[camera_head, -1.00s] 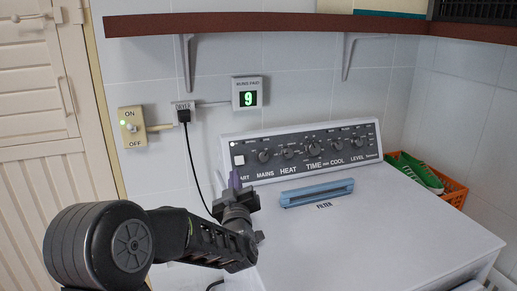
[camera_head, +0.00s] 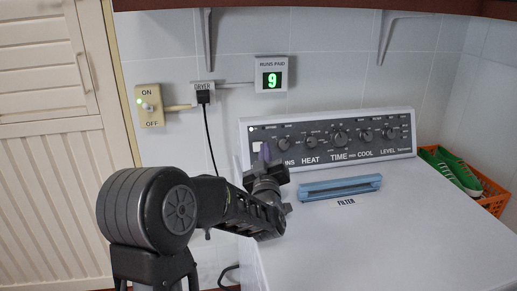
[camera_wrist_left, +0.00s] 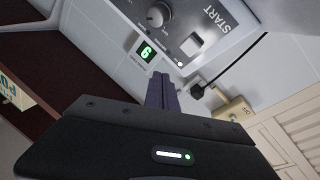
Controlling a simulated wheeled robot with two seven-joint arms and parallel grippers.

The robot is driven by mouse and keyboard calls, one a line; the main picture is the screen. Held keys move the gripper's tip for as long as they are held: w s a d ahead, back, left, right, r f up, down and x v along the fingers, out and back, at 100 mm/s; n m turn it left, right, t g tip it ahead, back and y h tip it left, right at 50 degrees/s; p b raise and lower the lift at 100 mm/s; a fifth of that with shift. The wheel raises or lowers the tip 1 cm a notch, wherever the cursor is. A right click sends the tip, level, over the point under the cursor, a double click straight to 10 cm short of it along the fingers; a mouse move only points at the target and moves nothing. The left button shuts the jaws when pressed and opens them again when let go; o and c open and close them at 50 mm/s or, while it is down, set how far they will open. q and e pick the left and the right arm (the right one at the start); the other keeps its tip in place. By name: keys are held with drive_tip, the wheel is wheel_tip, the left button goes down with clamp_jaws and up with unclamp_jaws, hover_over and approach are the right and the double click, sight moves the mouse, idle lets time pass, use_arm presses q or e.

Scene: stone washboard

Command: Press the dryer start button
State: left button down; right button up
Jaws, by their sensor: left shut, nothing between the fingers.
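The dryer (camera_head: 400,215) is white with a grey control panel (camera_head: 330,139) along its back. The start button (camera_head: 257,147) is a pale square at the panel's left end, partly hidden by my left gripper in the head view. In the left wrist view the start button (camera_wrist_left: 190,44) shows clear beside the word START. My left gripper (camera_head: 265,153) is shut and empty, its fingertips just in front of the panel near the button. In the left wrist view its fingers (camera_wrist_left: 162,82) point toward the panel; I cannot tell whether they touch it. My right gripper is not in view.
A blue filter handle (camera_head: 340,187) lies on the dryer top. An orange basket (camera_head: 494,200) stands at right. A brown shelf (camera_head: 330,6) hangs above.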

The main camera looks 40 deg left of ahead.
sight(258, 147)
use_arm(q)
drive_tip(key=w+a+f+b, duration=0.3)
drive_tip(key=w+a, duration=0.1)
drive_tip(key=a, duration=0.1)
idle(0.3)
idle(1.9)
drive_tip(key=shift+w+a+f+b, duration=0.15)
drive_tip(key=shift+w+a+b, duration=0.1)
drive_tip(key=shift+b, duration=0.3)
